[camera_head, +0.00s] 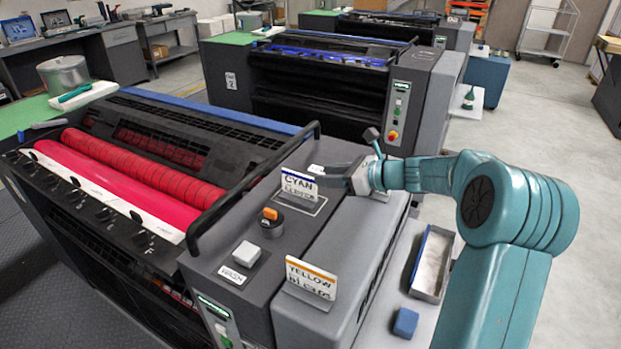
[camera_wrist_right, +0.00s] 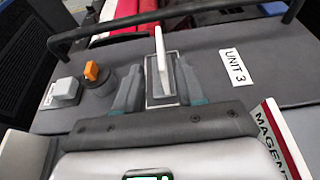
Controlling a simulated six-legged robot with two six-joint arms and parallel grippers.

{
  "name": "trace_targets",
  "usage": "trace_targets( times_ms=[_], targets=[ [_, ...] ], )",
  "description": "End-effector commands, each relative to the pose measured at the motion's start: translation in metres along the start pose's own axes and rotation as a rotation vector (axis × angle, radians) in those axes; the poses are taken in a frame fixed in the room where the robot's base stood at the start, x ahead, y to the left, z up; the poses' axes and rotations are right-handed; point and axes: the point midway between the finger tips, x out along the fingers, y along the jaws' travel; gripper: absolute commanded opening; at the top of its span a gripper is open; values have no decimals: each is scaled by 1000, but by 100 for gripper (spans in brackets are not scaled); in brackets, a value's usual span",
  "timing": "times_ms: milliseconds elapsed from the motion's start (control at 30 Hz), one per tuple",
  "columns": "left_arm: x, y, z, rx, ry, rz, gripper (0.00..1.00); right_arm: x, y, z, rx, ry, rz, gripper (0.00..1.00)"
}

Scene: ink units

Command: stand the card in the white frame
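The white card with a blue top edge, marked CYAN (camera_head: 299,185), stands upright at the white outlined frame (camera_head: 313,208) on the dark top of the press. In the right wrist view the card (camera_wrist_right: 160,48) shows edge-on, its foot inside the frame (camera_wrist_right: 148,101). My right gripper (camera_head: 318,170) reaches in from the right at the card. In the wrist view the fingers of my right gripper (camera_wrist_right: 160,82) are wide apart, one on each side of the card, with gaps between. Whether the card's foot touches the surface is hard to tell. My left gripper is not in view.
A YELLOW card (camera_head: 311,280) stands nearer on the press edge. A MAGENTA card (camera_wrist_right: 280,138) is at the wrist view's lower right. An orange knob (camera_head: 270,214), a white button (camera_head: 247,253) and a black rail (camera_head: 250,180) are nearby. A tray (camera_head: 416,291) and blue block (camera_head: 405,322) lie right.

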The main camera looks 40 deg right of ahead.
Motion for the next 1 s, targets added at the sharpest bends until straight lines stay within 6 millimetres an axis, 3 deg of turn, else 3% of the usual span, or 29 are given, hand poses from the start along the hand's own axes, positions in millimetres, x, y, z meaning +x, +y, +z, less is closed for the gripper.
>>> trace_targets(
  times_ms=[100,267,1000],
  targets=[
    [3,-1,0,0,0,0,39,-19,-1,-1,1,0,-2,39],
    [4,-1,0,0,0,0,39,-31,0,0,1,1,1,39],
    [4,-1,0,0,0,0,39,-32,0,0,1,0,1,39]
  ],
)
